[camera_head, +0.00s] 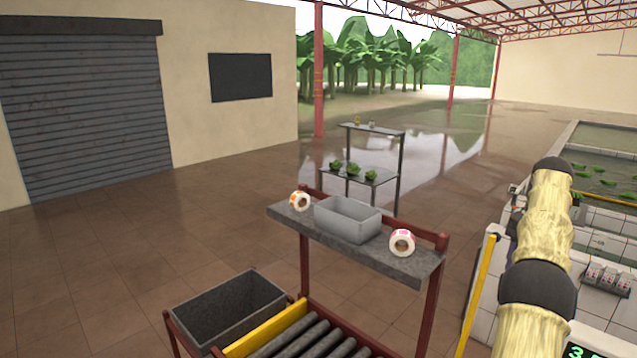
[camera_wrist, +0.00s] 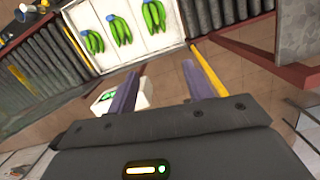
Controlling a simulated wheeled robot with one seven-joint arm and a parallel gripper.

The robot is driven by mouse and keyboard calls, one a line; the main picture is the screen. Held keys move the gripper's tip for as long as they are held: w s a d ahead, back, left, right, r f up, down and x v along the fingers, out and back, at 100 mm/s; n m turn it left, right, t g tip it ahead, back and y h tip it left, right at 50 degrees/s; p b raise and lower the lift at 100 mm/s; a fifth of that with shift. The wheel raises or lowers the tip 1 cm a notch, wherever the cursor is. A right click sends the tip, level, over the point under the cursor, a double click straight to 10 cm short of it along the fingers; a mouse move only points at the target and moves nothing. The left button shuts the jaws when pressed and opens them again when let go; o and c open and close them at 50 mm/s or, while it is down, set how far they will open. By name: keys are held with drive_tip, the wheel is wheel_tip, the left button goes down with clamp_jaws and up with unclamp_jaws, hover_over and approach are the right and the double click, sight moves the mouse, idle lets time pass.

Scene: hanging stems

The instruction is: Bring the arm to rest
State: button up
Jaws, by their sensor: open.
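My gripper (camera_wrist: 160,82) shows in the wrist view with its two dark fingers well apart. Nothing sits between the fingers. Past the fingertips is a white tray (camera_wrist: 112,62) with green banana bunches (camera_wrist: 122,30) with blue tips lying in it, apart from the gripper. In the head view my arm runs up the right side in pale, straw-coloured sections with dark joints. The gripper itself does not show there.
A stand's shelf (camera_head: 410,268) holds a grey bin (camera_head: 347,220) and two label rolls (camera_head: 300,201). Below are a dark crate (camera_head: 228,308) and rollers (camera_head: 300,340). A tiled water tank (camera_head: 610,185) with green bunches is at right. The floor at left is clear.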

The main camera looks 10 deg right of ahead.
drive_tip(key=w+a+f+n+t+h+b, duration=0.1)
drive_tip(key=w+a+f+n+b, duration=0.15)
drive_tip(key=a+f+b, duration=0.5)
drive_tip(key=w+a+f+n+t+b, duration=0.1)
drive_tip(key=a+f+n+b, duration=0.15)
drive_tip(key=a+f, duration=0.95)
drive_tip(key=s+a+f+n+b, duration=0.3)
drive_tip(key=s+a+f, duration=0.4)
drive_tip(key=a, duration=0.4)
drive_tip(key=s+a+f+n+t+b, duration=0.1)
drive_tip(key=s+a+f+n+b, duration=0.3)
drive_tip(key=s+a+f, duration=0.3)
drive_tip(key=s+a, duration=0.3)
drive_tip(key=shift+s+a+n+t, duration=0.15)
drive_tip(key=shift+a+n+t, duration=0.15)
drive_tip(key=shift+a, duration=0.1)
drive_tip(key=shift+c, duration=0.2)
